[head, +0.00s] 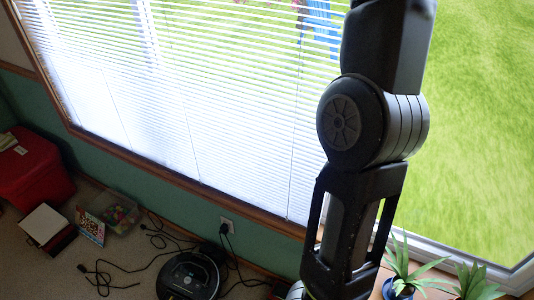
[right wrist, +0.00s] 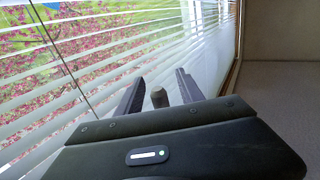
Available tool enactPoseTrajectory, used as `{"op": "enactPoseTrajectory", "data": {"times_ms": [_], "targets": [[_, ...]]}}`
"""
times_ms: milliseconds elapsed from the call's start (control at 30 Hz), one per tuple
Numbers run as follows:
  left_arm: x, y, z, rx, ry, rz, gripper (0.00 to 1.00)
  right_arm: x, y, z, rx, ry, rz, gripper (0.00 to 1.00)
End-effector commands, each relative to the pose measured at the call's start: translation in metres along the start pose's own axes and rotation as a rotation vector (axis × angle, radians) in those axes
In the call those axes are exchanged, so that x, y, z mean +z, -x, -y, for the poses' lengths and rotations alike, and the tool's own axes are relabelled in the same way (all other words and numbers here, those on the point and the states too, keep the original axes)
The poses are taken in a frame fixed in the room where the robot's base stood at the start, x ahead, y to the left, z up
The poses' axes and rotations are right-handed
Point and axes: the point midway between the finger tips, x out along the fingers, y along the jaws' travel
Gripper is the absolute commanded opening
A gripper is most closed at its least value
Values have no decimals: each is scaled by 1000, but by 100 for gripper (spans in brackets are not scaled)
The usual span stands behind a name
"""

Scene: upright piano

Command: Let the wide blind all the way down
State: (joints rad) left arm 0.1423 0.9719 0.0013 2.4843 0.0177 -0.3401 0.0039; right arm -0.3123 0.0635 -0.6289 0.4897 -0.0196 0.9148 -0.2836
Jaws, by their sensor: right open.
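The wide blind (head: 215,95) is white with thin slats and hangs over the large window in the head view. Its slats reach the wooden sill along the bottom. In the right wrist view the slats (right wrist: 135,55) run along the left, with pink flowers and grass showing between them. My right gripper (right wrist: 160,76) is open beside the blind. A small grey-brown knob (right wrist: 159,97) shows between its fingers; I cannot tell whether they touch it. A dark cord or rod (right wrist: 62,55) crosses the slats at left. My right gripper is outside the head view, and my left gripper is in neither view.
A narrower window (head: 470,130) at right shows bare glass, with potted plants (head: 403,270) below it. My arm hides the strip between the windows.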

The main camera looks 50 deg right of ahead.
Motion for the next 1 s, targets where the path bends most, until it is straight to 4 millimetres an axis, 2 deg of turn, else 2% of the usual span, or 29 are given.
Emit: {"op": "enactPoseTrajectory", "data": {"times_ms": [267, 733, 1000], "targets": [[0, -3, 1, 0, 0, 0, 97, 0, 4, 0, 0, 0, -2, 44], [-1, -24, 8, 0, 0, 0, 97, 1, 47, 0, -1, -1, -3, 44], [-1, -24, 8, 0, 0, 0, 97, -1, 51, 0, 1, 0, -1, 44]]}}
